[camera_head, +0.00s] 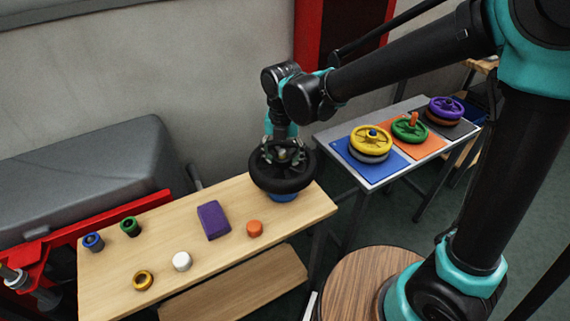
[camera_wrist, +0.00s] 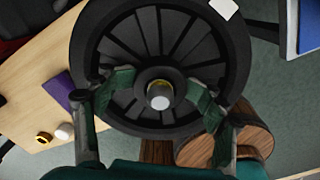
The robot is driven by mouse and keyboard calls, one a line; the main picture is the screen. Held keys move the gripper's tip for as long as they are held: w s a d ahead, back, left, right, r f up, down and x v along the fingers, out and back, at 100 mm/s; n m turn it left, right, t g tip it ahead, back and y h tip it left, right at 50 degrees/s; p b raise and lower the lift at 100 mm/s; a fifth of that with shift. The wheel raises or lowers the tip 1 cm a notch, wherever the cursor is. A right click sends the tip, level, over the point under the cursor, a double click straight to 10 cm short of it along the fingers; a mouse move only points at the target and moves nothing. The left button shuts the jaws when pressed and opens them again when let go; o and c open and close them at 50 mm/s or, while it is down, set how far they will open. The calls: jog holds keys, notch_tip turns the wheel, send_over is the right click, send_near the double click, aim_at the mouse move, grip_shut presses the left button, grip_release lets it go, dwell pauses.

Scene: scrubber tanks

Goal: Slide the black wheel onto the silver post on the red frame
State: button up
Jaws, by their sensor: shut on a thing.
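The black wheel (camera_head: 283,180) is at the right end of the wooden bench, above a blue round piece (camera_head: 285,196). I cannot tell whether it rests on that piece. My gripper (camera_head: 284,150) comes down from above and is shut on the wheel. In the wrist view the wheel (camera_wrist: 103,58) fills the middle, and the fingers of my gripper (camera_wrist: 155,85) lie across its spokes near the hub. The silver post (camera_head: 10,272) sticks out from the red frame (camera_head: 70,222) at the far left. Its tip is close to the picture's left edge.
The bench (camera_head: 175,222) also holds a purple block (camera_head: 213,220), several small coloured rings, and an orange piece (camera_head: 255,229). A table (camera_head: 385,181) at right carries yellow, green and purple wheels on mats. A grey tank (camera_head: 90,178) stands behind the frame.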

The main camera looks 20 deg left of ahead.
aim_at(282, 148)
dwell(0.3)
jog(key=shift+r, duration=0.3)
jog(key=c, duration=0.5)
jog(key=shift+r, duration=0.3)
grip_shut()
jog(key=shift+r, duration=1.1)
jog(key=shift+r, duration=0.1)
jog(key=shift+r, duration=1.65)
jog(key=shift+r, duration=0.15)
jog(key=shift+r, duration=1.6)
jog(key=shift+r, duration=0.1)
